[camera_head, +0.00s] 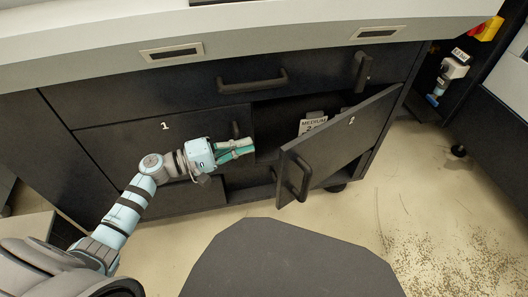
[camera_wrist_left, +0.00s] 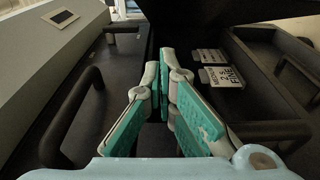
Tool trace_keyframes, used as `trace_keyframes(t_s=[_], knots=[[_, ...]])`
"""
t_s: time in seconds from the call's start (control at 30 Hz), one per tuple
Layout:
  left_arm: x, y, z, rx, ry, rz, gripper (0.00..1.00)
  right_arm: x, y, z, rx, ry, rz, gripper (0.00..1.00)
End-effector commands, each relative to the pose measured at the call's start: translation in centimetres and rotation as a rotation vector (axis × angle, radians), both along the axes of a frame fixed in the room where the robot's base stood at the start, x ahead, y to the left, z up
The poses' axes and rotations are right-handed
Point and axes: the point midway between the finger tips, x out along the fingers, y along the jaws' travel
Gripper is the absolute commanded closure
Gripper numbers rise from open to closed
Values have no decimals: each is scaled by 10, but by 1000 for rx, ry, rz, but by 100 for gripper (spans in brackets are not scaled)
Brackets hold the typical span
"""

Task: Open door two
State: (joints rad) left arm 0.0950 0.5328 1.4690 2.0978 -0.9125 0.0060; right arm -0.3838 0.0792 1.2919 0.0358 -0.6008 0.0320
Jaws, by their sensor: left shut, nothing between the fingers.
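Door two (camera_head: 338,140) is the dark right-hand door of the cabinet. It stands swung outward at an angle, with a black bar handle (camera_head: 297,176) on its outer face near its free edge. Behind it the compartment shows, with label cards (camera_head: 313,122) inside; the cards also show in the left wrist view (camera_wrist_left: 222,75). My left gripper (camera_head: 250,148), with green finger pads, is shut and empty. It is in front of the cabinet opening, left of the door's free edge and apart from the handle. My right gripper is not in view.
Door one (camera_head: 128,140), marked 1, is closed at the left. A drawer with a bar handle (camera_head: 252,84) runs above both doors. A grey and blue device (camera_head: 452,72) is on the right. The floor in front of door two is clear.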

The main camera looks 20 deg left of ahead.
Motion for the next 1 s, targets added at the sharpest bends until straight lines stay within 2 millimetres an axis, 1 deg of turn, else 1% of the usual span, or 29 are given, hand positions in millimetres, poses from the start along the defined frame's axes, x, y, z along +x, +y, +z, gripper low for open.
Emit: trace_keyframes(t_s=[0.03, 0.17, 0.2, 0.23, 0.4, 0.53, 0.9, 0.93, 1.0], knots=[[7, -8, 0, -4, -3, 0, 100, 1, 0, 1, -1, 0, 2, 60], [25, -29, 0, -4, 0, 1, 100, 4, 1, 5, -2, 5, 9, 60], [17, -35, 0, -1, 2, 0, 100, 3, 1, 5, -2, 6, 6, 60], [14, -39, 0, -1, 3, 0, 100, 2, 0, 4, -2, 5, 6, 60], [2, -55, 0, -1, 2, 2, 100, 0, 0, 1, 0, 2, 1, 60], [0, -59, 0, 1, 2, 2, 100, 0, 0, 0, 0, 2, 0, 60], [-1, -60, 0, -1, 3, 15, 100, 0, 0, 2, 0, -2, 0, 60], [0, -61, 0, -2, 4, 22, 100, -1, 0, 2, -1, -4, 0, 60], [-1, -64, 1, -3, 4, 45, 100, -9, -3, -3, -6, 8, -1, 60]])
